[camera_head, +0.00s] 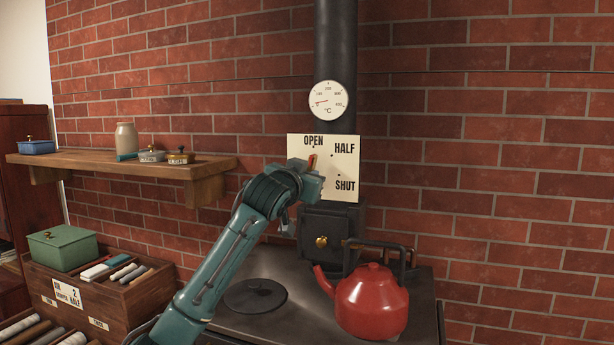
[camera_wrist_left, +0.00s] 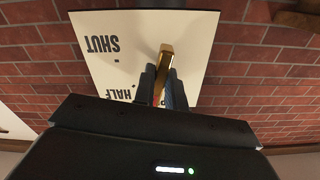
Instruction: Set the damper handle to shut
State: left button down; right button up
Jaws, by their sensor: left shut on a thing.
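The damper plate (camera_head: 340,170) is a cream card on the stove pipe, lettered OPEN at the top, HALF at upper right and SHUT at lower right. The damper handle (camera_head: 312,160) shows as a small orange-brown piece just below OPEN, pointing up towards that word. In the left wrist view the plate (camera_wrist_left: 112,45) is upside down, and the handle (camera_wrist_left: 167,52) looks brass and runs towards the OPEN lettering. My left gripper (camera_head: 311,172) is shut on the handle, its dark fingers (camera_wrist_left: 163,75) on either side of it. The gripper hides part of the handle and plate.
A red kettle (camera_head: 371,302) stands on the stove top (camera_head: 305,325) below right of my arm. A round gauge (camera_head: 333,101) is on the pipe above. A wooden shelf (camera_head: 205,168) with small containers and a crate (camera_head: 130,312) are at left. The right-hand wall is clear.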

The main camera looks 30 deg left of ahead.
pick_arm(q)
jog(key=shift+m, duration=0.3)
jog(key=shift+d+f+m, duration=0.1)
jog(key=shift+f+m, duration=0.05)
jog(key=shift+m, duration=3.55)
jog(key=shift+d+f+m, duration=0.1)
jog(key=shift+f+m, duration=0.05)
jog(key=shift+m, duration=3.55)
jog(key=c, duration=1.4)
grip_release()
jog(key=shift+c, duration=0.2)
